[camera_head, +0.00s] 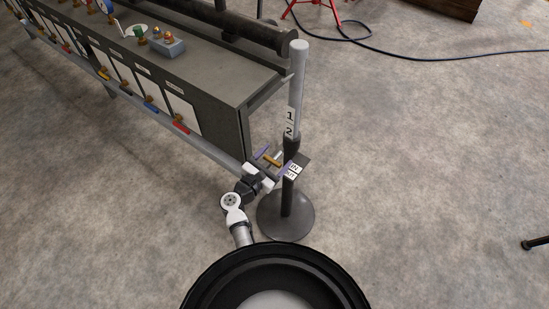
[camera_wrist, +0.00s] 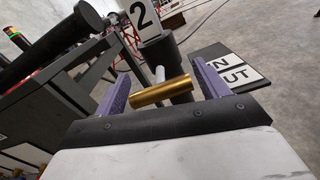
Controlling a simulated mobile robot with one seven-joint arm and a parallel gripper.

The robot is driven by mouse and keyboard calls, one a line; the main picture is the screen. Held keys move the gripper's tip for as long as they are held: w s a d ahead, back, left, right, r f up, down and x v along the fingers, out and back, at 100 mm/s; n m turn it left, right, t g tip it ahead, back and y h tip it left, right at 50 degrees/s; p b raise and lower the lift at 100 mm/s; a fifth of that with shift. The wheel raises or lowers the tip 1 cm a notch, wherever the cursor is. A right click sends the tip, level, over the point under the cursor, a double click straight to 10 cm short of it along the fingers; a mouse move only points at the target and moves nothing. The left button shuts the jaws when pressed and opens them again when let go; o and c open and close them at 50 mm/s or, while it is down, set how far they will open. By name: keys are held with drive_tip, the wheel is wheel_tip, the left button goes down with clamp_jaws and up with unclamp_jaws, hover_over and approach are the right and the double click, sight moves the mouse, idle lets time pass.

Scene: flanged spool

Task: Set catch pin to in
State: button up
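The catch pin shows in the wrist view as a brass cross handle (camera_wrist: 160,92) on a thin silver stem (camera_wrist: 160,73) that runs to the dark collar of a post. In the head view the brass handle (camera_head: 271,160) sits left of the post (camera_head: 298,90). My gripper (camera_wrist: 160,68) has its purple fingers apart, one beyond each end of the handle, with a visible gap on both sides. In the head view my gripper (camera_head: 272,161) is beside the post. A dark plate (camera_wrist: 225,65) with IN and OUT labels is right of the fingers; its lettering is partly hidden.
The post stands on a round base (camera_head: 286,218) and carries labels 1 and 2 (camera_head: 290,122). A grey bench (camera_head: 215,75) with valves and a long dark pipe (camera_head: 235,25) is at the left. A cable (camera_head: 430,57) lies behind.

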sight(281, 151)
drive_tip(key=c, duration=0.6)
drive_tip(key=b+x, duration=0.2)
drive_tip(key=x, duration=0.1)
drive_tip(key=shift+w+d+f, duration=0.1)
drive_tip(key=shift+w, duration=0.05)
drive_tip(key=shift+c, duration=0.2)
drive_tip(key=o, duration=1.3)
drive_tip(key=shift+w, duration=0.1)
drive_tip(key=b+v, duration=0.2)
drive_tip(key=v, duration=1.2)
drive_tip(key=shift+d+r, duration=0.1)
drive_tip(key=shift+r, duration=0.1)
